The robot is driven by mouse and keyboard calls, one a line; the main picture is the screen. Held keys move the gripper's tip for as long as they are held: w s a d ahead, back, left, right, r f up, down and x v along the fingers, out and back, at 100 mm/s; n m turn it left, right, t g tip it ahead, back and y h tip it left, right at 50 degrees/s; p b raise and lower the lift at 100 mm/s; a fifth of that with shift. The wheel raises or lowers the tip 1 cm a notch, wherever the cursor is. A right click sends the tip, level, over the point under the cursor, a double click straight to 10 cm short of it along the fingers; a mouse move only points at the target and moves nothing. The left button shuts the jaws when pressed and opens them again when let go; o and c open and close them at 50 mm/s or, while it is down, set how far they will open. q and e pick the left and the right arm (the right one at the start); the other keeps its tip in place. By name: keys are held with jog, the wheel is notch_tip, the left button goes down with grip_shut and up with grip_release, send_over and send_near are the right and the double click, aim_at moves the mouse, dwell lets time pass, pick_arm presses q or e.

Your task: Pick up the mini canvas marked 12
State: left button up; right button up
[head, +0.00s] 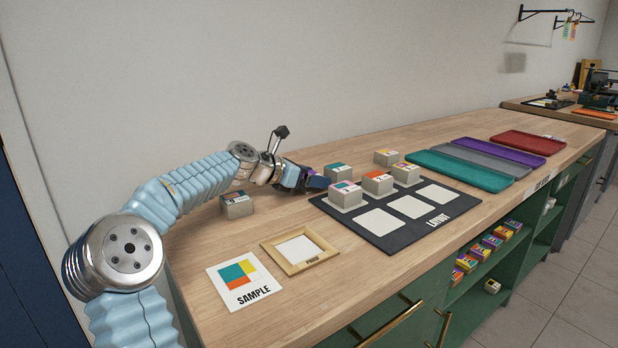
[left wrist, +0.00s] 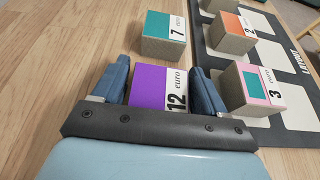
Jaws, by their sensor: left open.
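The mini canvas marked 12 (left wrist: 150,88) is a block with a purple top and a white strip reading "12 euro". In the left wrist view it sits between the two blue fingers of my left gripper (left wrist: 160,80), which is open. Gaps show beside the block, and its near end is hidden by the gripper body. In the head view my left gripper (head: 308,181) is low over the wooden counter, left of the black layout board, and largely hides this canvas. My right gripper is not in view.
A teal canvas marked 7 (left wrist: 164,30) stands just beyond the fingers. A pink-edged canvas marked 3 (left wrist: 262,88) and an orange one marked 2 (left wrist: 234,30) stand on the layout board (head: 395,240). Another block (head: 237,205), a wooden frame (head: 272,253) and a sample card (head: 219,291) lie nearer.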

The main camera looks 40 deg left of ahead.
pick_arm(q)
jog(key=shift+w+d+f, duration=0.2)
jog(key=shift+w+f, duration=0.05)
jog(key=shift+w, duration=0.25)
jog(key=c, duration=0.7)
